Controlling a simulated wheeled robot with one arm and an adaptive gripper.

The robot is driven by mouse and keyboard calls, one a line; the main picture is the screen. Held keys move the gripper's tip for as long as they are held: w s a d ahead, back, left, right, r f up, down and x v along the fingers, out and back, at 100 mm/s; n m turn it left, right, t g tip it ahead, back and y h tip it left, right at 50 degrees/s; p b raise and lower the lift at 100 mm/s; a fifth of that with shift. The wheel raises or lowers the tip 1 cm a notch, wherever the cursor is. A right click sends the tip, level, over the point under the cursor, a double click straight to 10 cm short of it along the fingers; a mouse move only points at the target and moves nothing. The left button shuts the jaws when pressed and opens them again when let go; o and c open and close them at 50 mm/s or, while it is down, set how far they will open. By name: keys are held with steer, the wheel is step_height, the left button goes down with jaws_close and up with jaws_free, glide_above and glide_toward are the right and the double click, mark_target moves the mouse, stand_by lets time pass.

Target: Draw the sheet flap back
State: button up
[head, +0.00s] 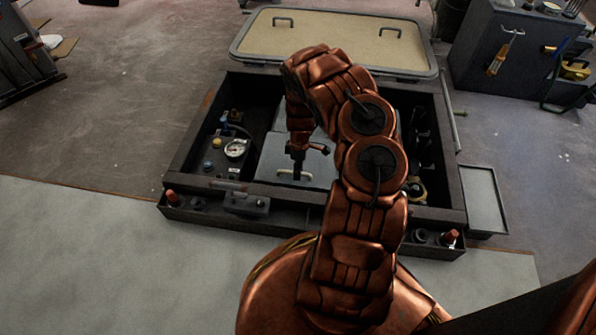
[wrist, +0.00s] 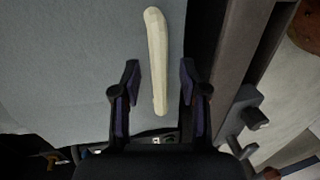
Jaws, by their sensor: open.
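The sheet flap is a flat pale grey-blue panel (head: 268,160) in the middle of the dark open box, partly hidden by my arm. It fills the left of the wrist view (wrist: 55,70). A cream bar-shaped grip (head: 284,172) lies near its front edge; it also shows long and narrow in the wrist view (wrist: 156,40). My gripper (head: 297,168) is over this grip, pointing down. In the wrist view my gripper (wrist: 160,72) is open, with one dark finger on each side of the grip's lower half. No contact shows, and I cannot tell the height gap.
The dark box rim (head: 300,211) surrounds the sheet. A pressure gauge (head: 235,149) and fittings sit in the left compartment. A beige lid with two handles (head: 335,40) lies behind. A shallow grey tray (head: 484,199) is at the right. Open floor lies to the left.

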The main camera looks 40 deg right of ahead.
jaws_close()
stand_by(0.3)
stand_by(0.4)
